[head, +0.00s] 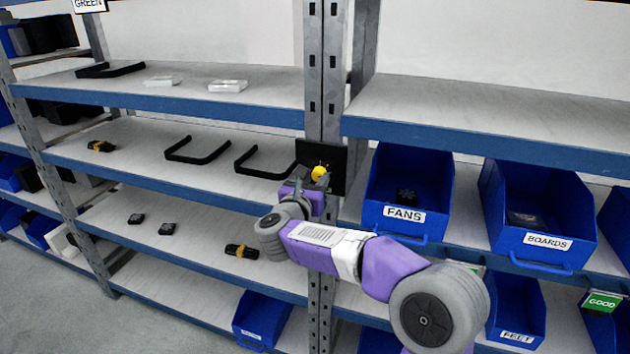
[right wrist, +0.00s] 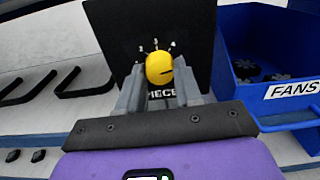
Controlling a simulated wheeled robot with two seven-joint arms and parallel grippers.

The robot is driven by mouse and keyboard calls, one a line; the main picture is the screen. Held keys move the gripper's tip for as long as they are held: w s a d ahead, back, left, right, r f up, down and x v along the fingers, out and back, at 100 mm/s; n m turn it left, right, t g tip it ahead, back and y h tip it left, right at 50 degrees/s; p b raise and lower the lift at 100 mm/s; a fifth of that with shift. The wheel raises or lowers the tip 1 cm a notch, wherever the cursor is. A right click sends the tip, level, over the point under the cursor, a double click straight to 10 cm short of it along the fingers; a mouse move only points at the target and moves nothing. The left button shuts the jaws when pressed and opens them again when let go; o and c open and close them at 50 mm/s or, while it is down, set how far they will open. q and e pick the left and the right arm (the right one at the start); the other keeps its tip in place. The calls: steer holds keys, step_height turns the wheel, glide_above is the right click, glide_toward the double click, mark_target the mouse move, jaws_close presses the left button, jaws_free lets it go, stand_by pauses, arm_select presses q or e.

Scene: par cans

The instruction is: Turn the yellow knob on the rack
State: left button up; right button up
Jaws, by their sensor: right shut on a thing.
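The yellow knob (head: 319,173) sits on a black plate (head: 335,158) fixed to the rack's upright post. Lettering below the knob is partly hidden by the fingers. My left gripper is not in view.
Blue bins labelled FANS (head: 404,214) and BOARDS (head: 547,241) stand right of the post. Black handles (head: 197,150) and small dark parts (head: 167,229) lie on the left shelves. The blue shelf edges (head: 200,193) run close beside my right arm.

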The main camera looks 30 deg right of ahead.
steer(key=n, duration=0.6)
steer(key=n+p, duration=0.1)
steer(key=n, duration=0.2)
steer(key=shift+r+n+p, duration=0.1)
steer(key=shift+n+p, duration=0.2)
steer(key=n+p, duration=0.1)
steer(key=n, duration=0.1)
steer(key=shift+n, duration=0.4)
steer(key=n+p, duration=0.3)
steer(key=n, duration=0.2)
steer(key=shift+r+p, duration=0.1)
steer(key=shift+p, duration=0.2)
steer(key=n+p, duration=0.3)
steer(key=n, duration=0.3)
steer(key=shift+p, duration=0.4)
